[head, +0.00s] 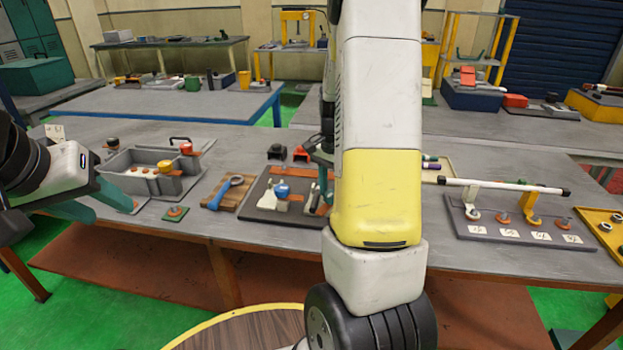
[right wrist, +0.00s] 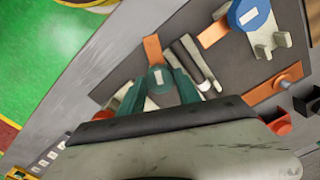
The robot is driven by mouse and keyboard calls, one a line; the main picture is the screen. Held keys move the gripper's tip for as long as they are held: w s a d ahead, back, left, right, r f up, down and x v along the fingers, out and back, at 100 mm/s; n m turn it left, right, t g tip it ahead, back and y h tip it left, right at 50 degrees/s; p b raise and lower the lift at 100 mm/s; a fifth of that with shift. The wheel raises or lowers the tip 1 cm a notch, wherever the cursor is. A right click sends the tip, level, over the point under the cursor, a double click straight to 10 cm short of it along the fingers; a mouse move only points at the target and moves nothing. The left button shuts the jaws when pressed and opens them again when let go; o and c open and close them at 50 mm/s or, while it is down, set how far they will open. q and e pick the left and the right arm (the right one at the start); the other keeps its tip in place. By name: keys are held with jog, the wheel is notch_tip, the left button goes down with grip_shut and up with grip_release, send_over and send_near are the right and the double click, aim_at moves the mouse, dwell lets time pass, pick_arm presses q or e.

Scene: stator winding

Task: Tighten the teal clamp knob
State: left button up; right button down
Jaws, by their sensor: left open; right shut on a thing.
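The teal clamp knob (right wrist: 157,84), with a small pale label on top, shows in the right wrist view beside grey bars and an orange strip on a dark board (right wrist: 225,65). My right gripper (right wrist: 161,76) has its teal fingers on both sides of the knob and is shut on it. In the head view my right arm hides the knob and most of this gripper. The board shows there too (head: 262,212). My left gripper (head: 88,206) is open and empty in the head view, at the left by the table's front edge.
A blue knob on a pale clamp (head: 282,189) stands on the same board. A wooden block with a blue ring tool (head: 226,190) and a grey bin (head: 125,182) lie to the left. A rack with a white bar (head: 505,185) stands to the right.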

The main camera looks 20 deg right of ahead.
jog(key=m, duration=0.5)
jog(key=shift+w+r+m, duration=0.15)
jog(key=shift+w+m, duration=0.05)
jog(key=shift+m, duration=0.1)
jog(key=m, duration=0.5)
jog(key=shift+m, duration=0.6)
jog(key=c, duration=1.1)
grip_release()
jog(key=shift+o, duration=1.2)
jog(key=shift+s, duration=0.1)
notch_tip(320, 180, up, 8)
jog(key=shift+f, duration=0.15)
